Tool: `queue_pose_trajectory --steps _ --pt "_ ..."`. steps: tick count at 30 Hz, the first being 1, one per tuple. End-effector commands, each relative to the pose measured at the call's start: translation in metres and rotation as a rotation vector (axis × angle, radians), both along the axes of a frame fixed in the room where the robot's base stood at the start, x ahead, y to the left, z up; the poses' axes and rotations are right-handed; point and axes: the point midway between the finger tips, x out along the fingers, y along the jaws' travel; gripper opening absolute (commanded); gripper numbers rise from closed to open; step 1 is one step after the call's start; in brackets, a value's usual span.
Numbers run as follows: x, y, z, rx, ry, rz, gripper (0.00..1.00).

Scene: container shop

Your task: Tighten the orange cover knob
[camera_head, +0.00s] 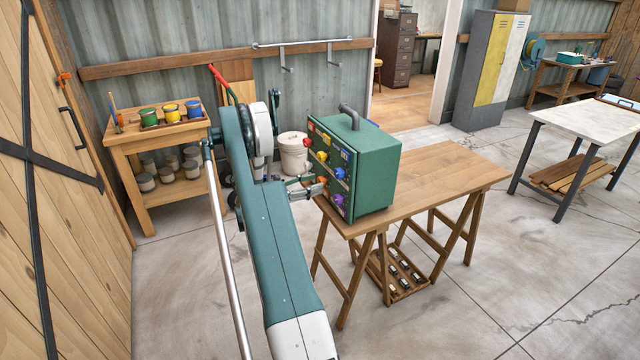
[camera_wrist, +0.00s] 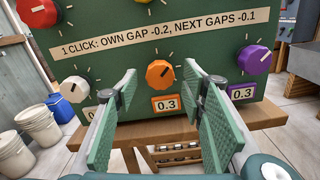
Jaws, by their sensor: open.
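The orange knob (camera_wrist: 159,74) sits in the bottom row on the front of the green box (camera_head: 375,170), between a white knob (camera_wrist: 75,89) on its left and a purple knob (camera_wrist: 254,59) on its right. A mark shows at its upper right. The tag (camera_wrist: 165,104) below it reads 0.3, as does the tag under the purple knob. The white knob's tag is partly hidden by my left finger. My gripper (camera_wrist: 161,82) is open, with one green finger on each side of the orange knob's outline. In the head view my gripper (camera_head: 314,188) is at the box front; contact cannot be told.
The box stands on a wooden trestle table (camera_head: 440,178). A red knob (camera_wrist: 37,11) and an orange-yellow one sit above a printed strip (camera_wrist: 150,34). White buckets (camera_wrist: 32,121) stand on the floor at left. A shelf with paint pots (camera_head: 150,140) stands behind my arm.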

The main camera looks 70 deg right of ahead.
Motion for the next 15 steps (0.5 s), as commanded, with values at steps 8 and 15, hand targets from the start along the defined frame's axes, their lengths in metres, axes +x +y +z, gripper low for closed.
queue_pose_trajectory --steps 8,15 --pt "-0.021 -0.021 0.0 0.0 0.0 -0.001 0.41" --pt "-0.026 -0.026 0.0 0.0 0.0 0.0 0.41"
